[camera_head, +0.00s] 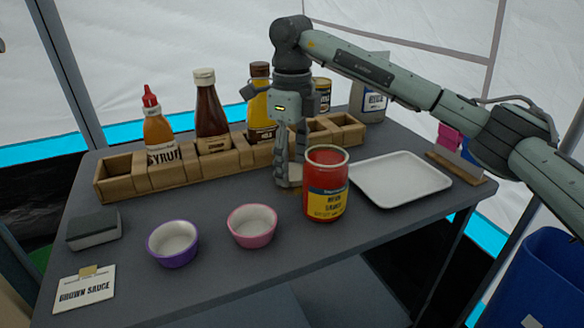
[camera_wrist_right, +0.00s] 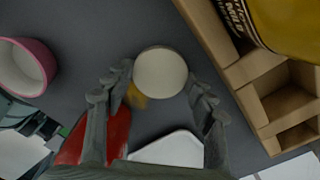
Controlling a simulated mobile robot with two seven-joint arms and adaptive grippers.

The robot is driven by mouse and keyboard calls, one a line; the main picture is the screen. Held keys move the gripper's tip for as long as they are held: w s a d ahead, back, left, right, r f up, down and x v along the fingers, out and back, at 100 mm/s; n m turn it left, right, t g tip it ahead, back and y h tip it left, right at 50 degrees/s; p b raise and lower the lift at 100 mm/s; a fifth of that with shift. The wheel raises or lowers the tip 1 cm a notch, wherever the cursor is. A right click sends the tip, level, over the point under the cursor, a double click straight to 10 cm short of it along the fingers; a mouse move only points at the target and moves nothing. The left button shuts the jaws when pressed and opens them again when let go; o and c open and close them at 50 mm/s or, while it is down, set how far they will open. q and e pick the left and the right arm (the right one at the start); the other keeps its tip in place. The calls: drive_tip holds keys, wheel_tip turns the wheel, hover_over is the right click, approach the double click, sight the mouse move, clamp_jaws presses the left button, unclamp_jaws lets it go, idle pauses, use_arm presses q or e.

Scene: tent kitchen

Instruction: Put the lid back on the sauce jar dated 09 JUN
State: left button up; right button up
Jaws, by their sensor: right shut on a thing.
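The red sauce jar (camera_head: 318,180) stands upright on the table with a yellow label. Its top shows a pale rim and no lid on it; the date print is too small to read. My right gripper (camera_head: 289,172) points down just behind and left of the jar. It is shut on a round pale lid (camera_wrist_right: 160,73), held between its fingertips low near the tabletop; I cannot tell if the lid touches the table. In the wrist view the jar (camera_wrist_right: 112,140) is partly hidden by a finger. My left gripper is not in view.
A wooden rack (camera_head: 122,176) holds a syrup bottle (camera_head: 158,132), a brown bottle (camera_head: 211,115) and a yellow bottle (camera_head: 259,110) behind the gripper. A white tray (camera_head: 400,178) lies right of the jar. Pink (camera_head: 252,226) and purple (camera_head: 172,243) bowls and a sponge (camera_head: 94,229) are left.

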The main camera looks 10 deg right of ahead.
sight(292, 171)
wheel_tip(292, 171, up, 10)
idle(0.5)
